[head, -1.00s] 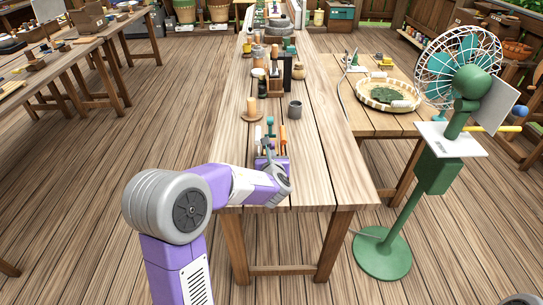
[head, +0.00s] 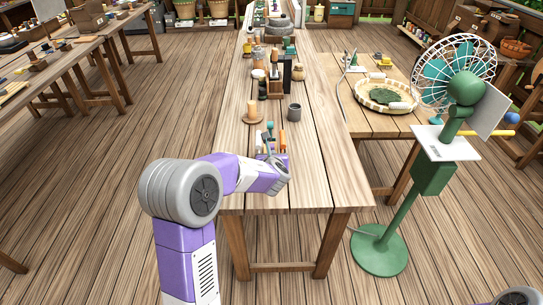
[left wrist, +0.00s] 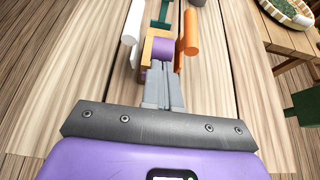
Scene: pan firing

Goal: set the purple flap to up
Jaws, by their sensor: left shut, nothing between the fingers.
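In the left wrist view, the purple flap (left wrist: 163,47) is a small rounded purple piece beside a tan bracket (left wrist: 147,50). My left gripper (left wrist: 161,72) is shut and empty, its fingertips right at the flap's near side. I cannot tell whether they touch it or how far the flap is tilted. A white cylinder (left wrist: 132,24) stands left of the flap and an orange one (left wrist: 189,34) right of it. In the head view the small device (head: 279,150) sits near the table's front end, partly hidden by my left wrist. My right gripper is out of view.
The wooden table (head: 318,180) is bare to the right of the device. A green fan (head: 433,177) stands at the right, by a side table with a round tray (head: 388,107).

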